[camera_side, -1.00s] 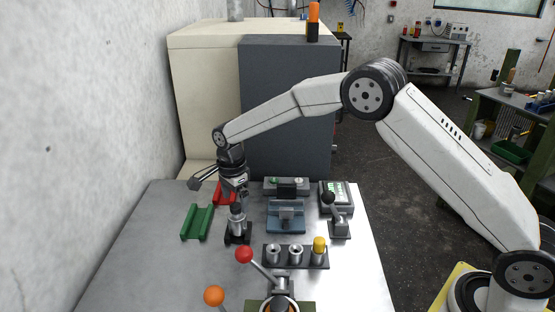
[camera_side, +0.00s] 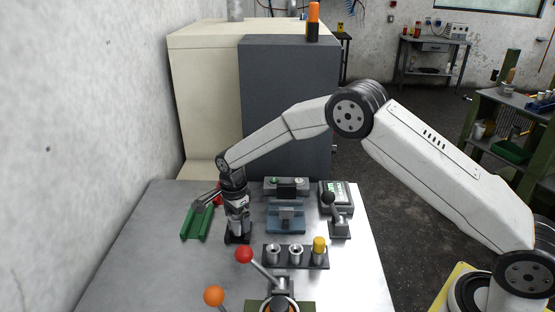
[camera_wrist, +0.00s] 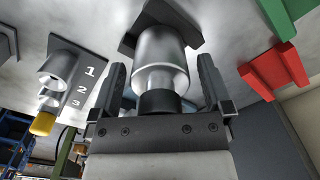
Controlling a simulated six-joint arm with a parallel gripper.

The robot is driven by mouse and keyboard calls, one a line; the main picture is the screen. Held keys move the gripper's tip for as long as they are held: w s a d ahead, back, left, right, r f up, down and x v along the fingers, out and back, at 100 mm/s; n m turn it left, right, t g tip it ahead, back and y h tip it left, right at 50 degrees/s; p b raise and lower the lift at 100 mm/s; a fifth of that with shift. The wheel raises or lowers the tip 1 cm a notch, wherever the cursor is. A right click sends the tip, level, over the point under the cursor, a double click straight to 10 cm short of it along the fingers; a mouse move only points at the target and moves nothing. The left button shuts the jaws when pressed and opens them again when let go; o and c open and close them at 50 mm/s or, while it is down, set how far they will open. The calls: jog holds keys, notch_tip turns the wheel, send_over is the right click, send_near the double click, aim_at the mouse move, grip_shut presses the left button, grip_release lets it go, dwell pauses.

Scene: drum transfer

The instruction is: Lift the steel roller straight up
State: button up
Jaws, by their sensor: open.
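The steel roller (camera_wrist: 160,55) stands upright on a dark base (camera_side: 236,238) at the left of the metal table. It has a wide shiny body and a narrower neck with a dark collar (camera_wrist: 160,102). My gripper (camera_wrist: 160,88) is open, with one finger on each side of the neck and collar. In the wrist view a gap shows between the fingers and the roller. In the side view my gripper (camera_side: 237,205) covers the upper part of the roller.
A green channel (camera_side: 198,222) and a red one (camera_wrist: 273,72) lie beside the roller. A rack (camera_side: 296,258) with a yellow-topped piece stands to the right. A red-knobbed lever (camera_side: 244,254) is in front. A blue-grey fixture (camera_side: 286,217) sits behind the rack.

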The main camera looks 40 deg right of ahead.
dwell(0.5)
grip_shut()
